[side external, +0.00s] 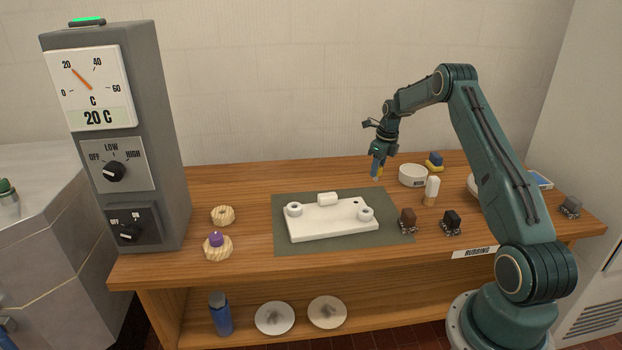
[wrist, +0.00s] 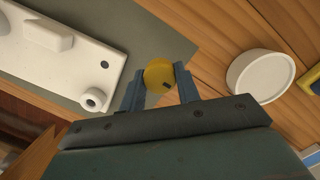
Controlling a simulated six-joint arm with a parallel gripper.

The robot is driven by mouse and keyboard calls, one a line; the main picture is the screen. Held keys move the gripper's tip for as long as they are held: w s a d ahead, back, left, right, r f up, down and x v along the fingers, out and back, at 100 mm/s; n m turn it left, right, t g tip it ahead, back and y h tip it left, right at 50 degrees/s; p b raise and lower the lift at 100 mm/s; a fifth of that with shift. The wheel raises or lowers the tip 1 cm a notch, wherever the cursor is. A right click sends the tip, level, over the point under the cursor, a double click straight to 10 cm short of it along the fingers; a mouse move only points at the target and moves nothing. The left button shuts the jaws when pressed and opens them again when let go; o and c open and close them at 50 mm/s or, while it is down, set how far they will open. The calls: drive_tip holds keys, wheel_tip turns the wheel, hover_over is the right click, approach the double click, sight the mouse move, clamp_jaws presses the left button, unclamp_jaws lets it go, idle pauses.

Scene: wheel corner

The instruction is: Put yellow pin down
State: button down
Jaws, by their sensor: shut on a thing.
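My gripper (side external: 377,172) is at the back of the wooden table, above its surface. It is shut on the yellow pin (wrist: 158,74), whose round top shows between the two fingers (wrist: 160,88) in the wrist view. In the side view only a small yellow part of the pin (side external: 380,170) shows beside the fingers. I cannot tell whether the pin's lower end touches the table. The white fixture plate (side external: 330,222) with round bosses and a block lies on the grey-green mat (side external: 290,246), to the left of my gripper.
A white round dish (side external: 413,175) stands close to the right of my gripper; it also shows in the wrist view (wrist: 262,78). The back left table is clear.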

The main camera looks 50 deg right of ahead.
sight(376, 180)
drive_tip(key=shift+f, duration=2.75)
drive_tip(key=shift+f, duration=0.1)
drive_tip(key=c, duration=1)
unclamp_jaws()
drive_tip(key=r, duration=0.4)
drive_tip(key=s+r, duration=0.1)
drive_tip(key=r, duration=0.7)
drive_tip(key=shift+s, duration=0.35)
drive_tip(key=shift+r, duration=0.1)
